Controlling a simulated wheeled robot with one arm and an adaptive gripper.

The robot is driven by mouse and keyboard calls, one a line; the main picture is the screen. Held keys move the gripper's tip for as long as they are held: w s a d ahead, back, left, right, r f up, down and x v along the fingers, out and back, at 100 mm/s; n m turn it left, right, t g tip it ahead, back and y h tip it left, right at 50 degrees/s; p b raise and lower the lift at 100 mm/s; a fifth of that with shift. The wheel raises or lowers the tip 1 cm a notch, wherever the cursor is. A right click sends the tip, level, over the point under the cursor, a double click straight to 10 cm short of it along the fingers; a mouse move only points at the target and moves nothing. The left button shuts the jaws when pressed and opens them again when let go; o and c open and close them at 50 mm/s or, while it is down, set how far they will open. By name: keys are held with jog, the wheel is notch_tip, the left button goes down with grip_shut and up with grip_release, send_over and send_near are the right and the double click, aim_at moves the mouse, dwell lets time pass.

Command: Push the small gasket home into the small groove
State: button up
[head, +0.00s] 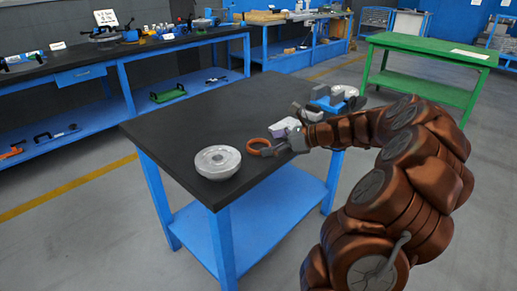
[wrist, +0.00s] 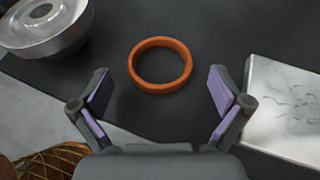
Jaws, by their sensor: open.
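An orange ring-shaped gasket (wrist: 160,89) lies flat on the black tabletop. It also shows in the head view (head: 250,149). My gripper (wrist: 159,78) is open and empty, its purple-padded fingers spread wider than the ring. The ring appears ahead of and between the fingertips, with a gap on each side. In the head view my gripper (head: 268,149) is low over the table, just right of the ring. The silver round flanged shell (head: 217,160) sits near the table's front left corner, left of the ring. In the wrist view the shell (wrist: 48,35) shows a recessed ring around its hub; I cannot tell the grooves apart.
A pale flat-topped block (wrist: 285,108) is close to the right finger. A blue and grey fixture (head: 328,103) stands at the table's right end. The black table (head: 185,115) is bare behind the shell and ring. Its front edge is close to the shell.

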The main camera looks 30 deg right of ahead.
jog(key=x, duration=0.2)
jog(key=shift+w+a+f, duration=0.1)
jog(key=shift+w, duration=0.1)
jog(key=c, duration=1.2)
